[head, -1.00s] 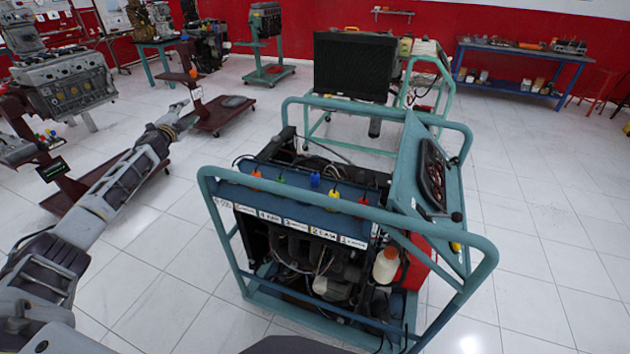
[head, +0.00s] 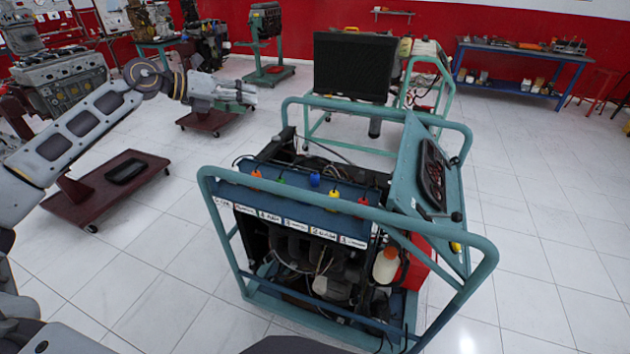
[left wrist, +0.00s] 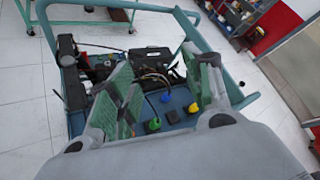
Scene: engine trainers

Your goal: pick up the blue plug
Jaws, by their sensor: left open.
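The blue plug (head: 314,179) stands in the blue top panel of the engine trainer in the head view, in a row with other coloured plugs. It also shows in the left wrist view (left wrist: 166,97), between my spread fingers and some way beyond them. My left gripper (head: 246,93) is open and empty. In the head view it is raised up and to the left of the trainer, apart from the plug. In the left wrist view my left gripper (left wrist: 168,72) frames the panel. My right gripper is not in view.
An orange plug (head: 256,174), a green plug (head: 280,181) and a yellow plug (head: 334,194) stand close to the blue one. The trainer's teal tube frame (head: 300,205) runs around the panel. A dark red wheeled stand (head: 110,200) is on the floor at left.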

